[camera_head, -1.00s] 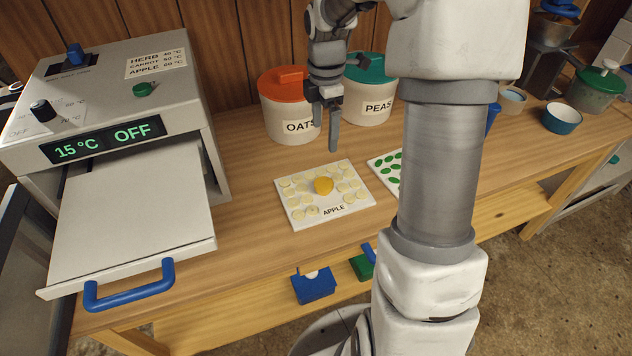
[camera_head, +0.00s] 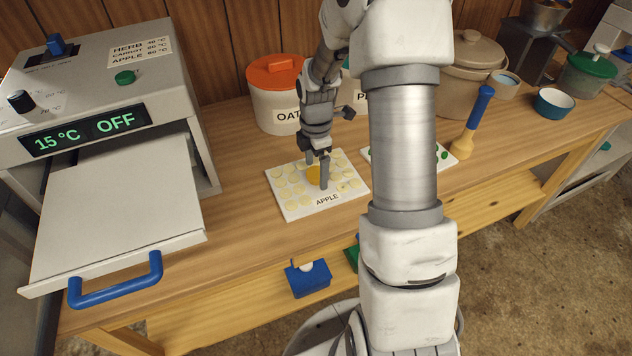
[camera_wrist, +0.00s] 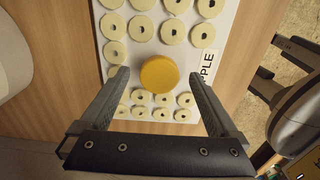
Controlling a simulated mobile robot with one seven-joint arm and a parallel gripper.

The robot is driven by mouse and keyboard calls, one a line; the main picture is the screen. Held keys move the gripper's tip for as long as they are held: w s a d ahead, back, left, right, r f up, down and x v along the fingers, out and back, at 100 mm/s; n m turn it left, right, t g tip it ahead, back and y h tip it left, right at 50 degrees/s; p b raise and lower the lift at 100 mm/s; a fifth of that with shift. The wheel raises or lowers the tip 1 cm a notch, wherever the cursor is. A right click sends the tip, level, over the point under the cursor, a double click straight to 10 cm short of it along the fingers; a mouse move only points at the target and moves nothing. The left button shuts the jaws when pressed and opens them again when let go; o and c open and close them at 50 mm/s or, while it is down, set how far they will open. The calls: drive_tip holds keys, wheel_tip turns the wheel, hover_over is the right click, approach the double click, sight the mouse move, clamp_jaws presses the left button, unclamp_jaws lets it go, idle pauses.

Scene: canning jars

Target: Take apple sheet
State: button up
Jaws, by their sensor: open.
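The apple sheet (camera_head: 297,208) is a white board labelled APPLE, lying flat on the wooden bench with pale apple rings in rows and a yellow round knob (camera_wrist: 159,74) in its middle. The knob is partly hidden by my fingers in the head view. My gripper (camera_head: 317,172) points down at the sheet, its open fingers on either side of the knob. In the wrist view my gripper (camera_wrist: 158,80) has the knob between and slightly beyond its fingertips, with a gap on each side. I cannot tell how far the fingertips are above the sheet.
The dryer (camera_head: 100,85), reading 15 °C OFF, stands left with its tray (camera_head: 115,205) pulled out. An OATS jar (camera_head: 270,98) stands behind the sheet. A second sheet with green pieces (camera_head: 446,157) lies to the right, partly hidden by my arm. Bare bench separates tray and apple sheet.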

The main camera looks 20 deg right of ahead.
drive_tip(key=shift+f, duration=0.55)
clamp_jaws()
drive_tip(key=shift+r, duration=0.1)
